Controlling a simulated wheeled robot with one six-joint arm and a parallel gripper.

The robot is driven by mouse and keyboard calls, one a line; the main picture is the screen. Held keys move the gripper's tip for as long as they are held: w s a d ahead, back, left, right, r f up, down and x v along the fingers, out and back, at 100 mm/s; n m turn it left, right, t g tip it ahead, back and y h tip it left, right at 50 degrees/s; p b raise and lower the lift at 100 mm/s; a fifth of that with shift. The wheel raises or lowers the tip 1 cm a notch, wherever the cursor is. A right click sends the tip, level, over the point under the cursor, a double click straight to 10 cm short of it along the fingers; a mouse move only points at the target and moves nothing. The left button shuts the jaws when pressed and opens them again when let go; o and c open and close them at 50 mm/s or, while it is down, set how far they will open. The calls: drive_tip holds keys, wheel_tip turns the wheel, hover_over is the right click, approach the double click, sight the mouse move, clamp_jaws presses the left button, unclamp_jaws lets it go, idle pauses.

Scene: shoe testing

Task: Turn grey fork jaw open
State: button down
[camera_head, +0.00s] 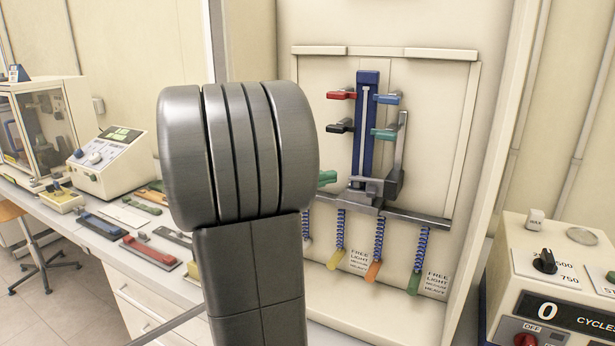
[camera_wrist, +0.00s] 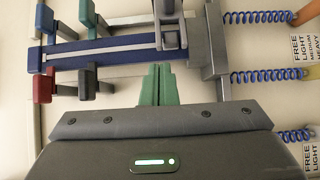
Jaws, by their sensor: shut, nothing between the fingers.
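A blue upright column (camera_head: 367,130) stands on the cream panel; it lies sideways in the wrist view (camera_wrist: 100,57). At its lower end is a grey fork-like jaw piece (camera_head: 366,186), which also shows in the wrist view (camera_wrist: 171,32). A grey block with a long upright bar (camera_head: 402,135) stands to its right. I cannot tell from the views how far the jaw is turned. My gripper (camera_head: 329,178) has green fingers, shut and empty (camera_wrist: 157,72). In the head view they are just left of the column's lower end. Contact is not clear. My arm hides part of the panel.
Red (camera_head: 341,95), black (camera_head: 340,127), blue (camera_head: 388,98) and teal (camera_head: 384,134) handles stick out from the column. A grey rail (camera_head: 420,217) runs below, with several blue coil cords hanging under it. A cycle-counter box (camera_head: 560,290) stands at right, a tool bench at left.

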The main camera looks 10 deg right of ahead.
sight(355, 173)
drive_tip(key=shift+p+x, duration=0.35)
drive_tip(key=shift+x, duration=1.55)
drive_tip(key=shift+a+f, duration=0.1)
